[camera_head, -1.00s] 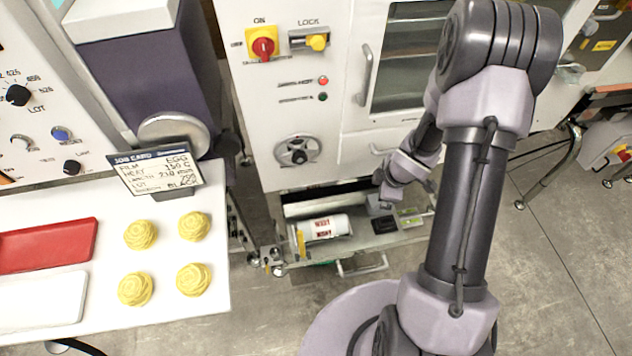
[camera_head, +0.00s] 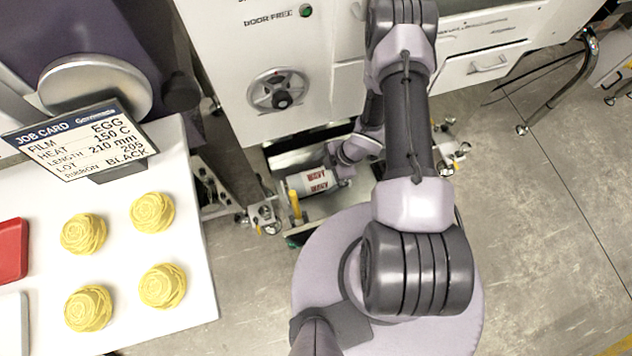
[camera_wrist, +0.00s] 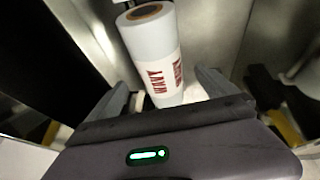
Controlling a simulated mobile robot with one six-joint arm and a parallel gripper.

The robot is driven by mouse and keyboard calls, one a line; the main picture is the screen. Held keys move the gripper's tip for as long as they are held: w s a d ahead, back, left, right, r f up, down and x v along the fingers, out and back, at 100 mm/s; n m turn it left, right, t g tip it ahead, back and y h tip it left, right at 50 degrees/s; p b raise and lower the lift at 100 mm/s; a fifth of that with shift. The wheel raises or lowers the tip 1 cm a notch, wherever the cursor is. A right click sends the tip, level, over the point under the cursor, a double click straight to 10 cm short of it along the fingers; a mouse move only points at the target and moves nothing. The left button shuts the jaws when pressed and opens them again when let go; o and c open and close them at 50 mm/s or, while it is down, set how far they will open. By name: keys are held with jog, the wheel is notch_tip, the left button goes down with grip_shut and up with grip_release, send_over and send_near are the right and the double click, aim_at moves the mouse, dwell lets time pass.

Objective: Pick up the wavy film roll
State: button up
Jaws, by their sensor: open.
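The wavy film roll (camera_head: 308,182) is a white cylinder with red "WAVY" lettering, lying in a low open drawer (camera_head: 322,208) under the machine. It shows close up in the wrist view (camera_wrist: 152,45), its brown-cored end at the top. My gripper (camera_head: 338,166) is down at the roll's right end in the head view. In the wrist view my gripper (camera_wrist: 162,82) is open, with one finger on each side of the roll's near part. I cannot tell whether the fingers touch it. My arm hides the right part of the drawer in the head view.
A yellow piece (camera_head: 295,205) stands at the roll's left end. The machine front with a handwheel (camera_head: 279,92) rises behind the drawer. A white table with several yellow nests (camera_head: 153,212) and a job card (camera_head: 80,140) is at left.

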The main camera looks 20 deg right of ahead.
aim_at(321, 176)
jog(key=b+x, duration=0.3)
jog(key=x, duration=0.2)
jog(key=shift+s+f+b, duration=0.1)
jog(key=shift+f+b, duration=0.2)
jog(key=shift+b, duration=0.05)
jog(key=shift+r, duration=0.15)
grip_shut()
jog(key=shift+r, duration=0.1)
